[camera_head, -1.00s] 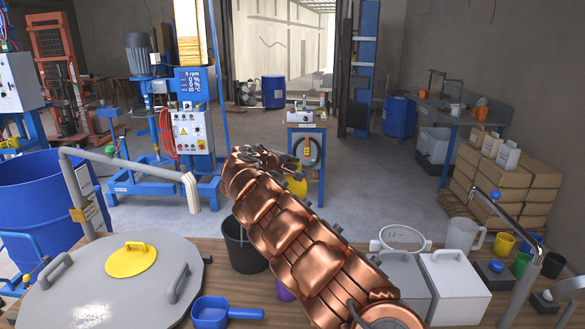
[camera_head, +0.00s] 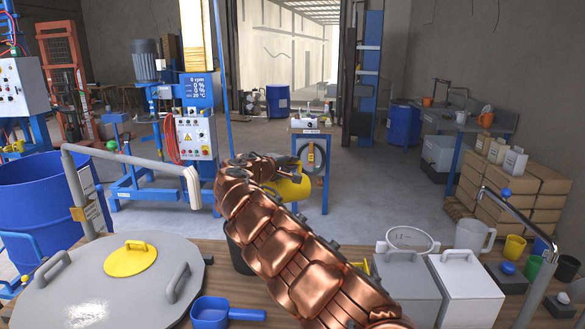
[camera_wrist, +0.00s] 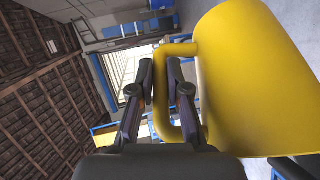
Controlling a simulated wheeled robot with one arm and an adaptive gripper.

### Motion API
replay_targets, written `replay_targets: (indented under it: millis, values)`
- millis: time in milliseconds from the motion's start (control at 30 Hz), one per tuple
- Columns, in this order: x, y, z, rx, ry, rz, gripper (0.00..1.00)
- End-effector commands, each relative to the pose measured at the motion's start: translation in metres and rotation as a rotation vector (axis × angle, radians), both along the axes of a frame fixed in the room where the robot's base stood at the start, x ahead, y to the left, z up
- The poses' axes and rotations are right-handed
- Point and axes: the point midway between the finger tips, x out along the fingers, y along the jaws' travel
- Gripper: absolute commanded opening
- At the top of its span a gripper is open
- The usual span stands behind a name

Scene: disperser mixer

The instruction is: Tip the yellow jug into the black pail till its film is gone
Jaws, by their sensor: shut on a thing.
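My gripper (camera_head: 262,168) is shut on the handle of the yellow jug (camera_head: 292,189), held in the air beyond the bench's far edge. In the wrist view my gripper's dark fingers (camera_wrist: 160,78) sit at the handle, and the jug (camera_wrist: 255,75) fills the right side. The jug's mouth and any film inside are hidden, and I cannot tell its exact tilt. The black pail (camera_head: 239,258) stands below and left of the jug in the picture, mostly hidden behind my arm. Its opening is not visible.
A large grey lid (camera_head: 110,285) with a yellow cap and a blue scoop (camera_head: 222,314) lie on the bench at left. White and grey boxes (camera_head: 465,285), a clear jug (camera_head: 474,236) and coloured cups stand at right. A bent pipe (camera_head: 190,180) rises at left.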

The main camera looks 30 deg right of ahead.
Motion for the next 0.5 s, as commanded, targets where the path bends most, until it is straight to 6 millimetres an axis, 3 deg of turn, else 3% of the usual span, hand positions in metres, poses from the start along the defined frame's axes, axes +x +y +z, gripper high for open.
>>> replay_targets:
  millis: [500]
  values:
    - [-0.001, 0.013, -0.004, -0.1, -0.006, 0.0, 0.0]
